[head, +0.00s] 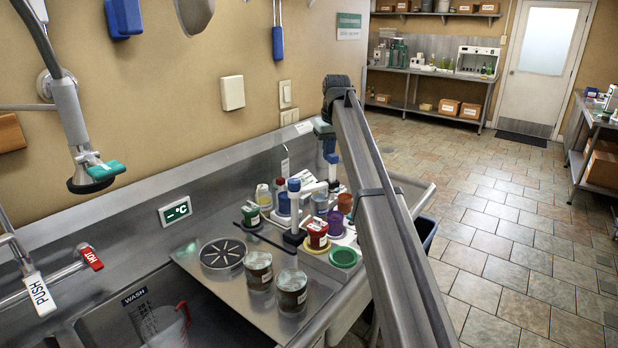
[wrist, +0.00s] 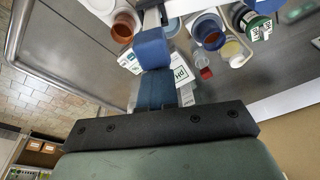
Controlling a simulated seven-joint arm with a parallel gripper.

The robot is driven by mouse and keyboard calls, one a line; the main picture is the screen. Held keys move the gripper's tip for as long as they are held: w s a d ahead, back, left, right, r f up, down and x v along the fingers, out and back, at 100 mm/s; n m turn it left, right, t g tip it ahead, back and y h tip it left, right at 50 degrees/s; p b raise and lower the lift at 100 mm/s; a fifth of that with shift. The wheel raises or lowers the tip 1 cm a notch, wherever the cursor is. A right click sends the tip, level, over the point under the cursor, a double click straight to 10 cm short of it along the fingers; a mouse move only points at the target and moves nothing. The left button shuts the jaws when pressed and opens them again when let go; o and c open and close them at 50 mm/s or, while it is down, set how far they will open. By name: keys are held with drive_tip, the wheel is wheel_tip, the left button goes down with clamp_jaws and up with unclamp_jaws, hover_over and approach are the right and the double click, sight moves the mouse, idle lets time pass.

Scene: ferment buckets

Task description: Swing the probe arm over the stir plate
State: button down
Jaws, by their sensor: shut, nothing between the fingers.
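My gripper (head: 331,158) points down over the crowded right end of the steel counter, beside a white stand (head: 293,215) with a blue cap. A pale probe arm (head: 308,189) reaches right from this stand toward my fingertips. I cannot tell whether they touch. In the wrist view my blue fingers (wrist: 152,45) are shut and empty, above a white box with a green pH label (wrist: 180,73). The stir plate is largely hidden by cups and my arm, and I cannot pick it out surely.
Around the stand are a red-lidded jar (head: 317,235), a green dish (head: 343,257), blue and purple cups, and small bottles. Two dark jars (head: 258,270) and a round slotted drain (head: 223,253) are nearer the sink. A cup with brown contents (wrist: 124,27) is close to my fingers.

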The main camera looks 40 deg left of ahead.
sight(337, 155)
drive_tip(key=shift+s+d, duration=0.3)
drive_tip(key=shift+d, duration=0.5)
drive_tip(key=shift+s+d, duration=0.25)
drive_tip(key=shift+d, duration=0.5)
drive_tip(key=shift+s+d, duration=0.3)
drive_tip(key=shift+d, duration=0.25)
drive_tip(key=shift+s+d, duration=0.3)
drive_tip(key=shift+d, duration=0.25)
drive_tip(key=shift+a, duration=0.1)
drive_tip(key=shift+w+a, duration=0.4)
drive_tip(key=shift+a, duration=0.05)
drive_tip(key=shift+r, duration=0.1)
